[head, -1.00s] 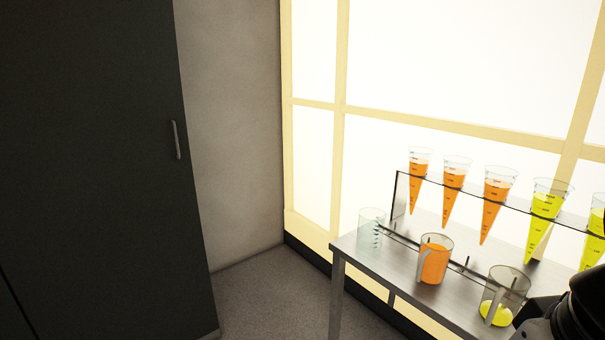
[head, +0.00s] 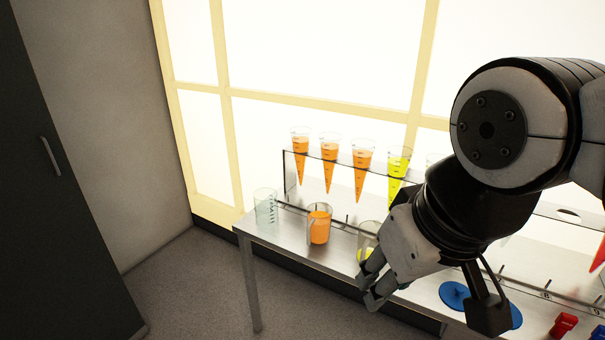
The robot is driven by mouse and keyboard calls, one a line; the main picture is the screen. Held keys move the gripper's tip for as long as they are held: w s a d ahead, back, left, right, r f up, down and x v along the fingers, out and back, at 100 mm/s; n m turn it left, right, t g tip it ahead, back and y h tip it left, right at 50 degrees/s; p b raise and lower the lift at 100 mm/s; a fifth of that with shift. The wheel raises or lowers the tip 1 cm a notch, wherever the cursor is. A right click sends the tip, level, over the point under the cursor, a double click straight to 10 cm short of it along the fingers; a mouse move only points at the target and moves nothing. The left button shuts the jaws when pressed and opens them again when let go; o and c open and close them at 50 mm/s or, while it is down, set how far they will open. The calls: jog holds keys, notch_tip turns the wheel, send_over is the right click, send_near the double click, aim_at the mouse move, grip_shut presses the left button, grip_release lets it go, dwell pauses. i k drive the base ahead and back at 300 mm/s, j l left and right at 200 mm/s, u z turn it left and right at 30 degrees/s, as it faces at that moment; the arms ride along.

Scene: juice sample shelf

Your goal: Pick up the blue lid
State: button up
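A flat round blue lid (head: 453,294) lies on the metal table at the lower right. A black part of my arm covers its middle. Blue also shows to the right of that part, and I cannot tell whether it is the same lid.
An empty beaker (head: 265,206) and an orange-filled jug (head: 319,226) stand at the table's left. A yellow-filled beaker (head: 366,236) is partly behind my gripper. A rack holds orange (head: 330,160) and yellow (head: 397,168) cones behind. Red (head: 563,325) and blue (head: 598,333) items sit at lower right.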

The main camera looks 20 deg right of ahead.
aim_at(452, 294)
jog(key=k+z, duration=0.1)
jog(key=z, duration=1)
